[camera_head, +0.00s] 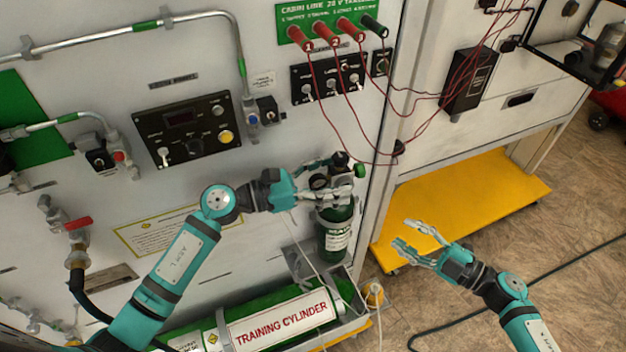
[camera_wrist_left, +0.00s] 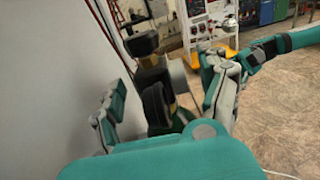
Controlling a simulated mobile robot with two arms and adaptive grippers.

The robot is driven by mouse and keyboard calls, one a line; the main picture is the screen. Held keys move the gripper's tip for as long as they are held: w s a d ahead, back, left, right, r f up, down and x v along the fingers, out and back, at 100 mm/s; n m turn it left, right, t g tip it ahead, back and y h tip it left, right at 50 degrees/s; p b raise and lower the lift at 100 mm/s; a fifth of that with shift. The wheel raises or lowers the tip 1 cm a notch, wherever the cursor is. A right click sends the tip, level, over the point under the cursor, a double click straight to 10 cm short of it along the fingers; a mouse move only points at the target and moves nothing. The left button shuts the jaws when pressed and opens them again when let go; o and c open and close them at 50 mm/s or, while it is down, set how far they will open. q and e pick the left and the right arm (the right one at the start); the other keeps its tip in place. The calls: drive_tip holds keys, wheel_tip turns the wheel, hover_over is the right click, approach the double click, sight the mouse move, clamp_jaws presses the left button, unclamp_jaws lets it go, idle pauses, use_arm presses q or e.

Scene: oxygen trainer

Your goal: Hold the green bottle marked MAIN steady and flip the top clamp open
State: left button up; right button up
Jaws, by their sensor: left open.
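The green bottle (camera_head: 337,241) with a white label stands upright against the cabinet, below the dark valve at its top. A grey band (camera_head: 335,214) goes around its upper part; I cannot tell whether this clamp is closed. My left gripper (camera_head: 338,180) is open at the bottle's top, with its fingers on both sides of the valve and hiding part of it. In the left wrist view the dark valve parts (camera_wrist_left: 155,103) show between the spread fingers. My right gripper (camera_head: 412,240) is open and empty, to the right of the bottle and apart from it.
A green training cylinder (camera_head: 280,317) lies in a tray below the bottle. A yellow platform (camera_head: 465,205) is at the right. Red wires (camera_head: 340,120) hang from the panel above. A thin pale cord (camera_head: 308,250) hangs near the bottle. Floor at the right is mostly free.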

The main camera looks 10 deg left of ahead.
use_arm(q)
drive_tip(key=shift+w+d, duration=0.2)
drive_tip(key=shift+d, duration=0.15)
drive_tip(key=shift+c, duration=0.4)
